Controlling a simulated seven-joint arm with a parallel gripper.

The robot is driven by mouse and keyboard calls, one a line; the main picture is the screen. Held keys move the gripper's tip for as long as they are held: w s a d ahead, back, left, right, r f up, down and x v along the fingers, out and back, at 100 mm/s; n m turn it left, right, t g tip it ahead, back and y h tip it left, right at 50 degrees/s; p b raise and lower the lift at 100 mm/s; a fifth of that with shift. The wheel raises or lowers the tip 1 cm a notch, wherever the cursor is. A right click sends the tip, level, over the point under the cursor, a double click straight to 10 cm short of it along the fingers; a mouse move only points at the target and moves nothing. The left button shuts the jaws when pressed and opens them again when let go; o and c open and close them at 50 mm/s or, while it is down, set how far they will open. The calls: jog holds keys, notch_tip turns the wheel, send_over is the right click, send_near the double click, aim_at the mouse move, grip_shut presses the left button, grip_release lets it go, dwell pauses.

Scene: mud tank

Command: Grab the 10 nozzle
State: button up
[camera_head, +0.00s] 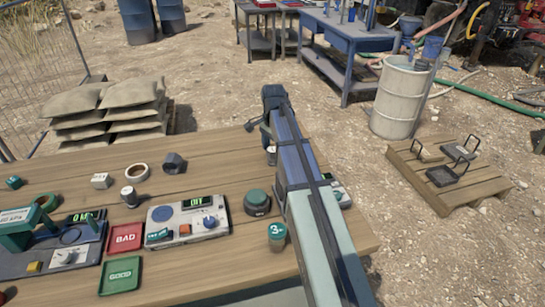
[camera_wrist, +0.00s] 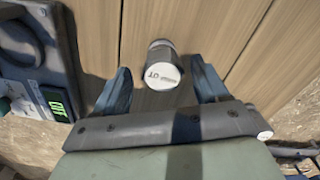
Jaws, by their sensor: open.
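In the wrist view a short grey cylinder with a white face (camera_wrist: 163,73), the 10 nozzle, stands on the wooden table. Its label is seen upside down and looks like a 10. My gripper (camera_wrist: 159,64) is open, with one blue-grey finger on each side of the nozzle and a gap on both sides. Whether the fingertips are level with it or above it is hard to tell.
A device with a green display (camera_wrist: 55,104) is beside my gripper. On the table are a teal-topped cylinder marked 3 (camera_head: 277,231), a dark round puck (camera_head: 257,203), a display box (camera_head: 188,221), a red BAD tray (camera_head: 125,238) and a green GOOD tray (camera_head: 121,275).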

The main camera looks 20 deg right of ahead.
aim_at(273, 149)
jog(key=shift+w+f, duration=0.1)
jog(key=shift+f, duration=1.6)
jog(key=c, duration=1.1)
jog(key=shift+r, duration=0.15)
